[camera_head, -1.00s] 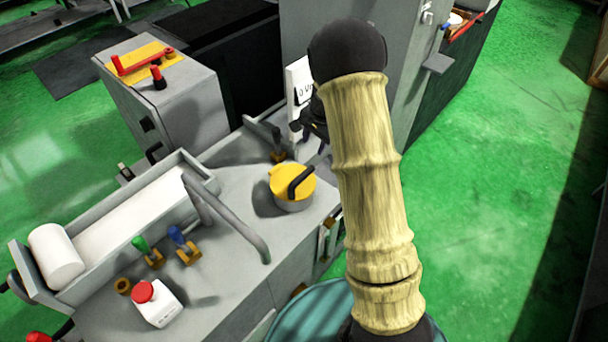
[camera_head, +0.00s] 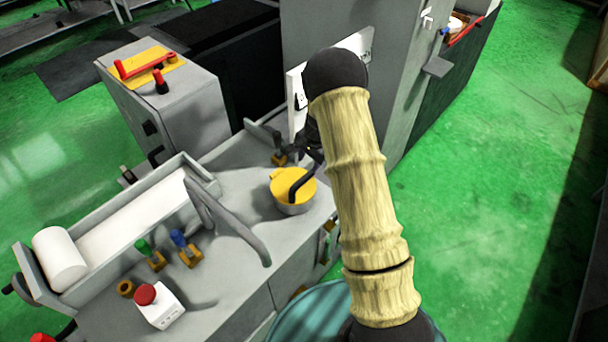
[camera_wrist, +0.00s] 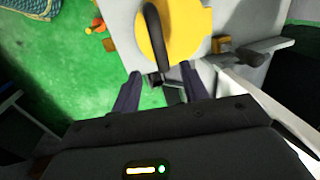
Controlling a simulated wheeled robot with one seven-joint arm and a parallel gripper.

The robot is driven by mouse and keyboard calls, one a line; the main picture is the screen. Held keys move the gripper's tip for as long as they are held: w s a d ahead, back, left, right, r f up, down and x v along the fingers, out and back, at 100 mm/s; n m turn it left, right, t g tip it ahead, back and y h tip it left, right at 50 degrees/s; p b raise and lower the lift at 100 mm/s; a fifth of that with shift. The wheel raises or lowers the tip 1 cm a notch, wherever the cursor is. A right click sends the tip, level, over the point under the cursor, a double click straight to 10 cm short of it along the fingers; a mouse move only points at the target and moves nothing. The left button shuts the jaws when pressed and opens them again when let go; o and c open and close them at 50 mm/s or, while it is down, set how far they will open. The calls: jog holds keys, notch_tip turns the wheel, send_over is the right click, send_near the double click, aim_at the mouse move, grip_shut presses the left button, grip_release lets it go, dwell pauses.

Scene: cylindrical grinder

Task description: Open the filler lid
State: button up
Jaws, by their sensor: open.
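The filler lid (camera_head: 284,183) is a yellow disc on a short round metal neck on the grey machine top, with a black bent handle (camera_head: 299,187) on it. The lid lies flat on its neck. In the wrist view the yellow lid (camera_wrist: 184,38) fills the top middle, and its black handle (camera_wrist: 156,40) points down toward my gripper (camera_wrist: 158,82). My gripper is open, its two dark fingers on either side of the handle's lower end. I cannot tell whether they touch it. In the head view the gripper is mostly hidden behind my arm.
A brass-based lever (camera_head: 279,158) stands just behind the lid. A grey bent bar (camera_head: 235,225) crosses the machine top to the left. Green and blue knobs (camera_head: 178,238) and a red button box (camera_head: 159,305) are at the front left. A grey cabinet wall rises behind.

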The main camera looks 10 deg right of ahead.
aim_at(304, 177)
jog(key=f, duration=0.3)
jog(key=w+f+p, duration=0.1)
jog(key=f, duration=0.2)
jog(key=f+p, duration=0.1)
jog(key=f, duration=0.2)
jog(key=shift+w+a+f, duration=0.2)
jog(key=shift+a+f, duration=0.05)
jog(key=shift+a, duration=0.15)
jog(key=shift+a, duration=0.1)
grip_shut()
